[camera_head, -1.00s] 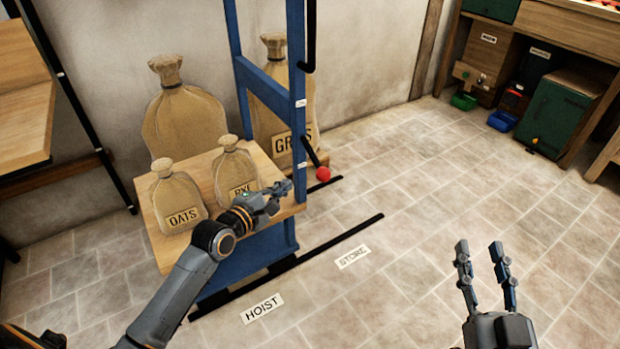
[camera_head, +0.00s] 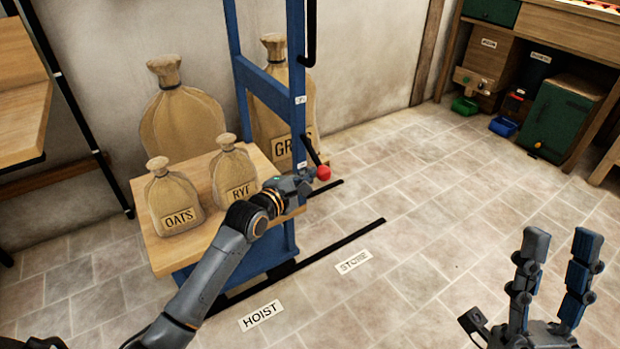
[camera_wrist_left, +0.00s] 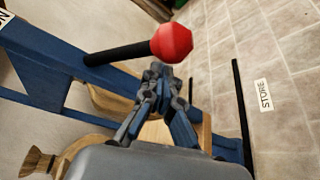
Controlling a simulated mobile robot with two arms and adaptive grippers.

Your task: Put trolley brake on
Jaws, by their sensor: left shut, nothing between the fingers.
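The trolley (camera_head: 270,95) has a blue frame and a wooden deck (camera_head: 150,232). The brake lever, a black rod with a red knob (camera_head: 323,173), sticks out from the frame's right post. In the left wrist view the knob (camera_wrist_left: 171,43) is just beyond my fingertips and the black rod runs left to the blue frame. My left gripper (camera_head: 306,178) is shut and empty, right beside the knob; I cannot tell whether it touches it. My right gripper (camera_head: 556,262) is raised over the floor at the lower right, fingers apart, holding nothing.
An OATS sack (camera_head: 176,200) and a RYE sack (camera_head: 234,174) stand on the deck. Larger sacks (camera_head: 182,110) stand behind, by the wall. Black floor rails lie beside STORE (camera_head: 353,261) and HOIST (camera_head: 262,315) labels. A bench (camera_head: 545,45) stands at the back right. The middle floor is clear.

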